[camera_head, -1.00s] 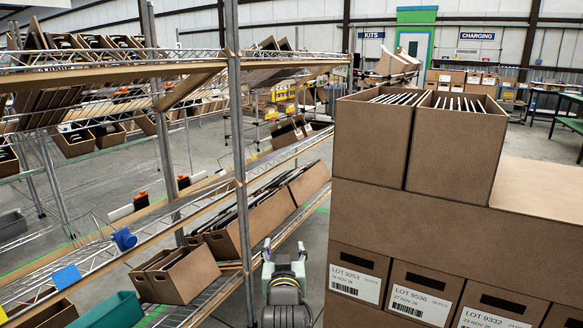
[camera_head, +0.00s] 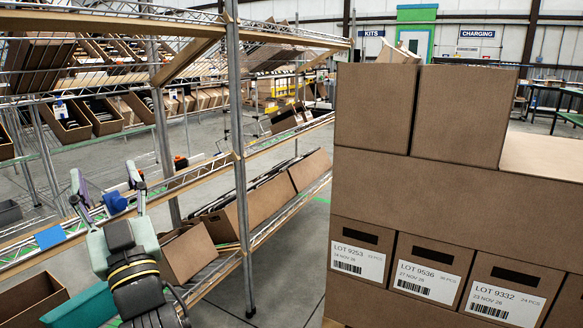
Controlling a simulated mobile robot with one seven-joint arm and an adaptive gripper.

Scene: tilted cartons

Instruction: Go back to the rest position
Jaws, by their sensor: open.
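My gripper (camera_head: 106,178) is in the lower left of the head view, at the lower shelf of the wire rack. Its two fingers are spread apart and point up in the picture. No object is clearly held between them. I cannot tell whether my gripper touches any of these.
The wire rack with its metal post (camera_head: 240,180) fills the left side. Stacked cartons with lot labels (camera_head: 430,279) form a tall block on the right. A strip of grey floor (camera_head: 299,262) is clear between them. More tilted cartons (camera_head: 262,205) lie on the lower shelf.

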